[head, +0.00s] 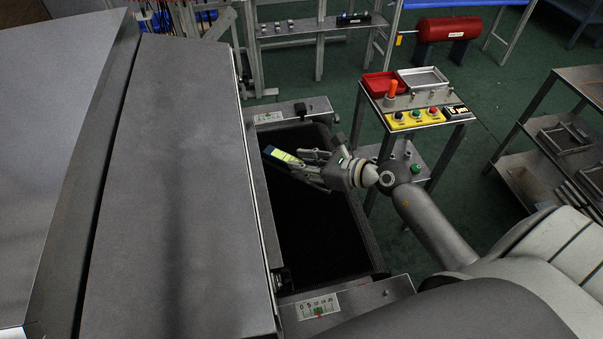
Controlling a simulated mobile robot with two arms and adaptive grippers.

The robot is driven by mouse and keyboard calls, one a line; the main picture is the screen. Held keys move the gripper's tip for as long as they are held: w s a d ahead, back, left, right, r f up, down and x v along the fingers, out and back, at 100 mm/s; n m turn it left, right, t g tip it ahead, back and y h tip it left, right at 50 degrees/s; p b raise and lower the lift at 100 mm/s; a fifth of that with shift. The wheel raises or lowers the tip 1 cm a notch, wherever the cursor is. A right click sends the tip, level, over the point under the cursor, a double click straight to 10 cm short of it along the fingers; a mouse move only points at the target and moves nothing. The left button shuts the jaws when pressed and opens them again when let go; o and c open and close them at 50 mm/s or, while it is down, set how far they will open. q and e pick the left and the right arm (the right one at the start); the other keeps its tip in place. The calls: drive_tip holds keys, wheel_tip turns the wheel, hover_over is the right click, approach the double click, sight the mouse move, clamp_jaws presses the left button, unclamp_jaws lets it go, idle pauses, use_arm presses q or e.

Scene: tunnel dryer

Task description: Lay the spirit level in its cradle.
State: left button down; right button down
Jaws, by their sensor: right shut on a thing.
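My right gripper (291,163) reaches in from the right over the dark belt and is shut on a yellow-green bar with a dark end, which looks like the spirit level (281,155). The bar is held tilted, above the black belt opening, and the gripper fingers hide part of it. I cannot pick out the cradle for certain. My left gripper is not in view.
The dryer's large grey housing (180,180) fills the left. The black belt (318,225) lies between two metal end plates with scales (318,305). A stand right of it carries a yellow button box (414,118), a red tray (382,84) and a grey tray (423,78).

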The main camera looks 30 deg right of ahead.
wheel_tip(320, 180, down, 4)
drive_tip(key=shift+r, duration=0.15)
drive_tip(key=shift+w+a, duration=0.15)
drive_tip(key=shift+a, duration=0.15)
drive_tip(key=shift+a+f, duration=0.1)
drive_tip(key=shift+f, duration=0.1)
drive_tip(key=shift+f, duration=0.2)
drive_tip(key=c, duration=1.1)
unclamp_jaws()
